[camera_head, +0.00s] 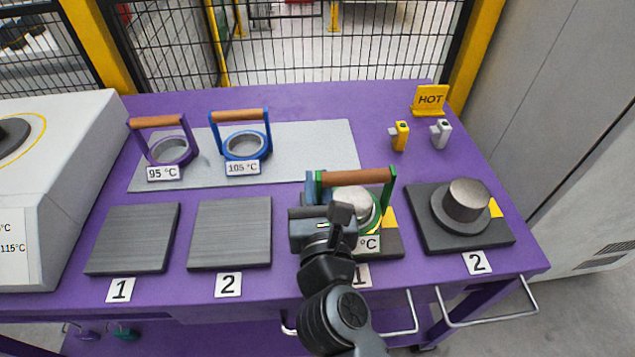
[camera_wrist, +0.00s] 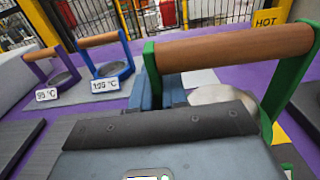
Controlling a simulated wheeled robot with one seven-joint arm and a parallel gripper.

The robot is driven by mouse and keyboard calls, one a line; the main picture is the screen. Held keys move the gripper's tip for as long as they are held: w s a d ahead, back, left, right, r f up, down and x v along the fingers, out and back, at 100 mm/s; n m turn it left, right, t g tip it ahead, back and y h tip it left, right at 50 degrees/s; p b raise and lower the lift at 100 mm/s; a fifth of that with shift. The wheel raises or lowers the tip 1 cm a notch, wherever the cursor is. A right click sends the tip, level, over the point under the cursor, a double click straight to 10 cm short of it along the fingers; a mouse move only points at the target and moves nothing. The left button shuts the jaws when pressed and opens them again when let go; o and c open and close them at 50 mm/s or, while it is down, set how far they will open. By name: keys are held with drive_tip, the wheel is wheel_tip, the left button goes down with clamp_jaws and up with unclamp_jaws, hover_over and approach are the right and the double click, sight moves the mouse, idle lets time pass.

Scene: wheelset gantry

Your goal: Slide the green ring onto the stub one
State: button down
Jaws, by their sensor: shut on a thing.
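The green ring (camera_head: 377,219) has green uprights and a brown handle (camera_head: 353,177); a partly hidden °C label hangs at its front. My gripper (camera_head: 315,188) is shut on its left green upright, which also shows in the wrist view (camera_wrist: 152,75). Stub one (camera_head: 352,198) is a grey metal cylinder on a dark base plate (camera_head: 390,246) with a label 1. The green ring appears around the stub, with the stub's top showing inside it. My arm hides the left side, so I cannot tell how far down the ring sits.
Stub two (camera_head: 467,199) stands on its own plate at the right. A purple ring (camera_head: 170,151) and a blue ring (camera_head: 245,145) rest on a grey mat. Two dark pads (camera_head: 135,238) (camera_head: 231,233) lie left. A HOT sign (camera_head: 430,99) and small yellow and grey items stand behind.

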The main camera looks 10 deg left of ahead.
drive_tip(key=shift+f, duration=0.1)
drive_tip(key=c, duration=1.1)
unclamp_jaws()
drive_tip(key=shift+b+v, duration=0.3)
drive_tip(key=shift+v, duration=3.65)
